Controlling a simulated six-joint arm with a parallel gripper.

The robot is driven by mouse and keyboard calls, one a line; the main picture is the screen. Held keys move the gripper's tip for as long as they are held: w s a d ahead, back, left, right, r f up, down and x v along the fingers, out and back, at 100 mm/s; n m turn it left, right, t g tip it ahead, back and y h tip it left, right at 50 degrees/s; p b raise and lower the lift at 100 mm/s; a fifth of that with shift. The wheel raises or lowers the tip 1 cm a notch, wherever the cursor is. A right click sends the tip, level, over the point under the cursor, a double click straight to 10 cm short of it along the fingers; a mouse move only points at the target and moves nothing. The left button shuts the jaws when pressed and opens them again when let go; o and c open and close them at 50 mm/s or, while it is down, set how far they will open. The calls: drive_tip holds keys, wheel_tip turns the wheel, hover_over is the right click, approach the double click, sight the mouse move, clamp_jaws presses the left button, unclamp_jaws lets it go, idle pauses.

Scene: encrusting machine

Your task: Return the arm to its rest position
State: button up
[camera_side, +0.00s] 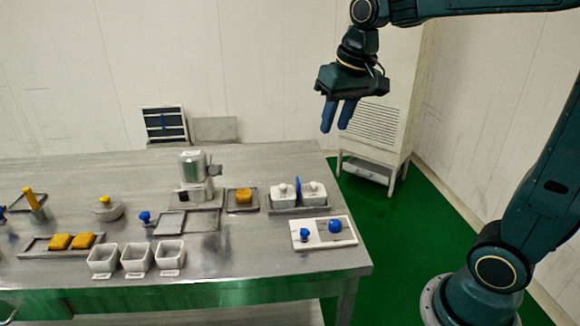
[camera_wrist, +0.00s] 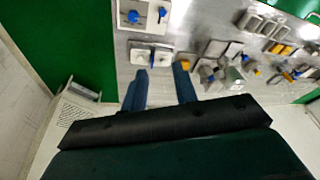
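My gripper (camera_side: 339,115) hangs in the air beyond the right back corner of the metal table (camera_side: 268,255), with its two blue fingers pointing down. In the wrist view my gripper (camera_wrist: 160,85) shows its two fingers apart with nothing between them. My arm comes in from the right, from a base standing on the green floor right of the table. No object is held, and the gripper touches nothing.
On the table are a white tray (camera_side: 340,241) with blue-knobbed pieces, two lidded white containers (camera_side: 299,193), a metal machine (camera_side: 194,175), yellow blocks (camera_side: 72,241) and open white cups (camera_side: 137,257). A louvred cabinet (camera_side: 378,130) stands behind the gripper. The green floor (camera_side: 395,225) between table and base is clear.

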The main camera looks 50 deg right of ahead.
drive_tip(key=s+a+f+n+t, duration=0.1)
drive_tip(key=s+a+f+n, duration=0.1)
drive_tip(key=s, duration=0.6)
drive_tip(key=s+a+f+n+t, duration=0.1)
drive_tip(key=s+a+n, duration=0.1)
drive_tip(key=s, duration=0.5)
drive_tip(key=shift+s+a+f+t, duration=0.3)
drive_tip(key=shift+s+f, duration=0.05)
